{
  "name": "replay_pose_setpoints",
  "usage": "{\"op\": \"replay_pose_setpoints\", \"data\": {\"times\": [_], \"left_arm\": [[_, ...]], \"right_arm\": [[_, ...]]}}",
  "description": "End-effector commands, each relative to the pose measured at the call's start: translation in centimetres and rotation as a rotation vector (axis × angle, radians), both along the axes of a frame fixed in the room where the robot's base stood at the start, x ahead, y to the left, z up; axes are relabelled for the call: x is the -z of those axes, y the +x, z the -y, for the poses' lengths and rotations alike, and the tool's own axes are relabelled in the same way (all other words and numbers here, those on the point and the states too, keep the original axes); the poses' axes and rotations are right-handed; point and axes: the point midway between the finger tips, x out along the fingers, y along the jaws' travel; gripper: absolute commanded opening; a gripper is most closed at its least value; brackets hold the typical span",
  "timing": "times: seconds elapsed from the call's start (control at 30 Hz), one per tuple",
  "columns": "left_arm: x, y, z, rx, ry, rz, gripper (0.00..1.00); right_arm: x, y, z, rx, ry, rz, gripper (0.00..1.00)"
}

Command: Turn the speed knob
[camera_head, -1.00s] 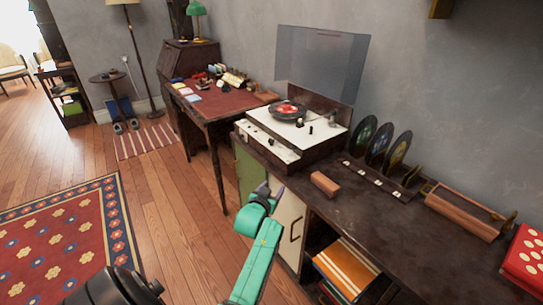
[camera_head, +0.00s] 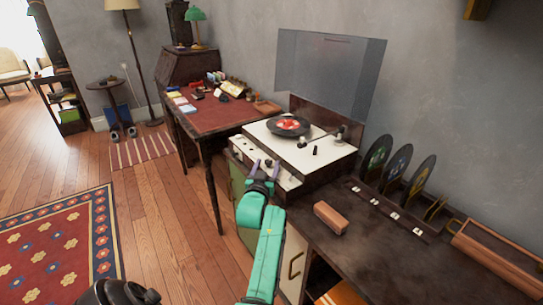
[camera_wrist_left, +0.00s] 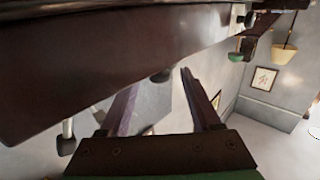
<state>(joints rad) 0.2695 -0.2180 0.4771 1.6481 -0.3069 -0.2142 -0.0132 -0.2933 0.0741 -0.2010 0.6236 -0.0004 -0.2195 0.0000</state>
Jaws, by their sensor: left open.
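The record player (camera_head: 335,165) has a white top with a black record with a red label on it. Its white front panel (camera_head: 247,153) carries several small knobs. I cannot tell which one is the speed knob. My left gripper (camera_head: 264,166) is open and empty, right in front of this panel, and hides part of it. In the left wrist view, the open fingers (camera_wrist_left: 163,88) point toward a dark knob (camera_wrist_left: 160,75) under the player's brown body (camera_wrist_left: 110,50). A second knob with a silvery stem (camera_wrist_left: 66,136) is to the left. I see no clear contact.
The clear lid (camera_head: 330,65) stands raised behind the player. A brown block (camera_head: 331,217) lies on the dark cabinet top, with records in a rack (camera_head: 395,165) to the right. A desk (camera_head: 215,115) with small items stands to the left.

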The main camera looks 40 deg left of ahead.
Motion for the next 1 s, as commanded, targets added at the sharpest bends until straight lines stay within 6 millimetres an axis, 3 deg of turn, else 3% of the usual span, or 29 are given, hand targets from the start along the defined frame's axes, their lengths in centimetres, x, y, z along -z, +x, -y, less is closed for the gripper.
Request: {"op": "replay_pose_setpoints", "data": {"times": [0.3,0.33,0.47,0.5,1.0], "left_arm": [[0.0,-0.1,0.1,-0.002,0.0,0.0,0.65],[0.0,-0.1,0.1,-0.002,0.0,0.0,0.57],[0.0,0.0,0.1,-0.001,0.0,0.0,0.07],[0.0,0.0,0.1,-0.001,0.0,-0.001,0.0],[-0.2,-0.2,-0.2,0.088,0.006,-0.008,0.0]], "right_arm": [[0.2,-0.5,0.2,0.0,-0.003,-0.008,0.5],[0.2,-0.7,0.4,0.0,-0.005,-0.01,0.5],[0.2,-1.3,0.8,0.0,-0.012,-0.02,0.5],[0.2,-1.2,0.8,0.0,-0.012,-0.02,0.5],[-1.4,-0.7,0.7,0.0,-0.01,-0.011,0.5]]}}
